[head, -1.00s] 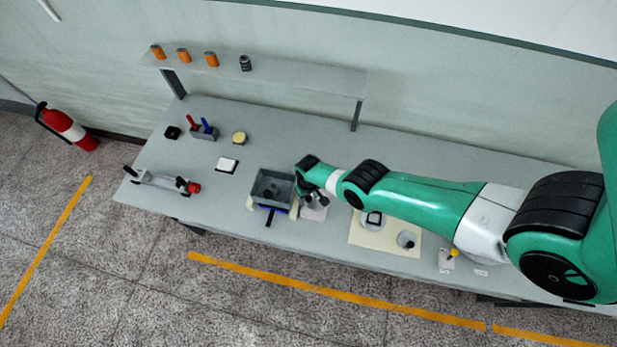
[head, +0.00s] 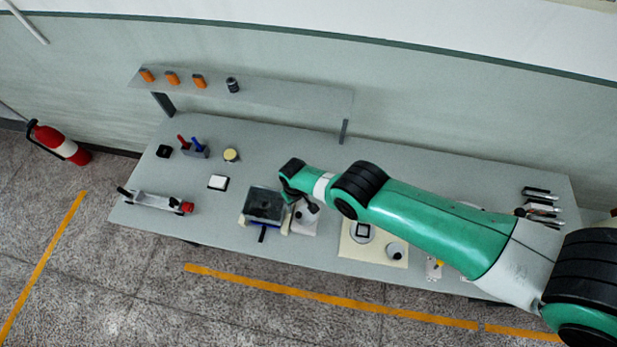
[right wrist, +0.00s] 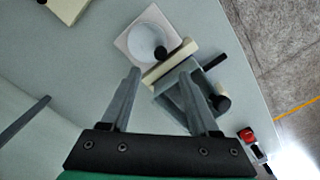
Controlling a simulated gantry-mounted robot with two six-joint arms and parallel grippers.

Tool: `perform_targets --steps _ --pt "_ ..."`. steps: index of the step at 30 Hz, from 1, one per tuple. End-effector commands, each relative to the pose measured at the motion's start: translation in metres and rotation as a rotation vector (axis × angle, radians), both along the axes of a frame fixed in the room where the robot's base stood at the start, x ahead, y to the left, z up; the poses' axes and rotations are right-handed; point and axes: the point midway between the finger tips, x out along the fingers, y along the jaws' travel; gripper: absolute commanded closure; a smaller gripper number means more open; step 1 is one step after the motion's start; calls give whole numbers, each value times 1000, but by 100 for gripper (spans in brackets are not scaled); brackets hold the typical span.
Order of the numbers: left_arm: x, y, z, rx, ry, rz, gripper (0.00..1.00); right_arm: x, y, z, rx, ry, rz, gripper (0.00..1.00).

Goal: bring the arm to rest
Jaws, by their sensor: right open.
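My right arm reaches in from the right in the head view, with its right gripper (head: 303,205) over the table beside a grey box (head: 264,204). In the right wrist view the right gripper (right wrist: 158,75) has its two grey fingers spread, with nothing seen between their tips. The grey box (right wrist: 178,96) lies beyond and partly behind the right-hand finger, by a cream bar. A white square dish (right wrist: 135,42) lies just past the fingertips, with a dark round knob at its edge. My left gripper is in neither view.
A cream mat (head: 350,245) with a small cup lies under my arm. A clamp-like stand with a red knob (head: 187,207) is at the table's left end. A shelf (head: 290,97) holds orange pieces and a dark cylinder.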

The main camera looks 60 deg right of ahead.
Motion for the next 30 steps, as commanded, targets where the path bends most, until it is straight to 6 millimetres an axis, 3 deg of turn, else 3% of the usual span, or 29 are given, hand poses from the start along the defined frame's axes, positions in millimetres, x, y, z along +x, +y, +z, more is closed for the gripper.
perform_targets --steps 15,19,23,26,30 --pt "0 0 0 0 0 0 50 0 0 0 0 0 0 39" --pt "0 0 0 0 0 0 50 6 14 1 -2 -12 33 39" --pt "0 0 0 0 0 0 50 68 20 35 -20 -179 59 39" --pt "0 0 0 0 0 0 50 132 28 88 -38 -379 82 39" --pt "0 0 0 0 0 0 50 205 41 188 -61 -679 118 39"
